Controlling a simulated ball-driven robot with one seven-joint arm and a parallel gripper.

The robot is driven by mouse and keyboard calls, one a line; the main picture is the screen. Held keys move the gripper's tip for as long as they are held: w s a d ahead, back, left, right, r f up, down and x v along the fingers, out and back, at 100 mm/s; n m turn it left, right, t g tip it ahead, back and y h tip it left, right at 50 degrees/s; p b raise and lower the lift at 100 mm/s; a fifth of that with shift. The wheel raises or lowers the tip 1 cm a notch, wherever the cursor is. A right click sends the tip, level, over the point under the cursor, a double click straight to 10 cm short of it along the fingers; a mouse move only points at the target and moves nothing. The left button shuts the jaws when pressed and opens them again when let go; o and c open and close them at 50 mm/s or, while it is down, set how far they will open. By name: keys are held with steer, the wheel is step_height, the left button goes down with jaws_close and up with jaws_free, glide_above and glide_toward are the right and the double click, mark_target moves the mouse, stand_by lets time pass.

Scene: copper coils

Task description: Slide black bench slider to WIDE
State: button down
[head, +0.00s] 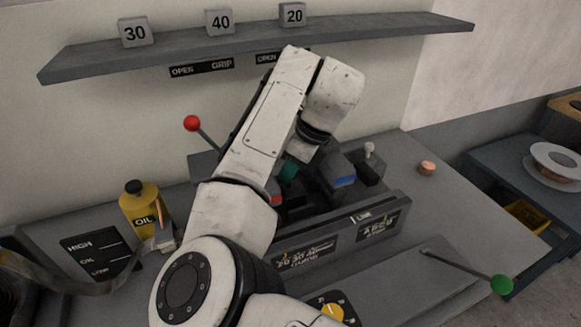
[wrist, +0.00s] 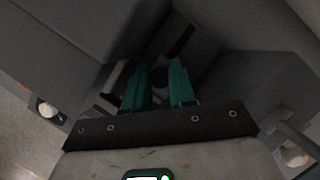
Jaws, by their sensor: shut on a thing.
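My gripper, with teal fingers, reaches down into the dark fixture on the bench in the head view (head: 288,171). In the wrist view my gripper (wrist: 159,76) has one finger on each side of a small dark round knob (wrist: 158,77), which looks like the black bench slider. It is shut on this knob. The knob sits in a dark recess between grey walls. In the head view my arm and the fixture hide the slider. No WIDE mark can be read in either view.
A red-knobbed lever (head: 191,123) stands left of my arm, near a yellow oil can (head: 141,207). A green-knobbed lever (head: 501,284) lies at front right. A blue-edged block (head: 344,181) is right of my gripper. A grey shelf (head: 350,33) with numbered blocks hangs above.

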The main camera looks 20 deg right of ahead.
steer(key=shift+w+r+p, duration=0.1)
steer(key=shift+w+p, duration=0.4)
steer(key=shift+w, duration=1.15)
steer(key=c, duration=1)
jaws_free()
steer(key=shift+w, duration=0.1)
steer(key=shift+o, duration=0.2)
steer(key=v, duration=1)
steer(key=shift+r+b, duration=0.3)
steer(key=shift+b, duration=0.1)
steer(key=shift+d, duration=0.1)
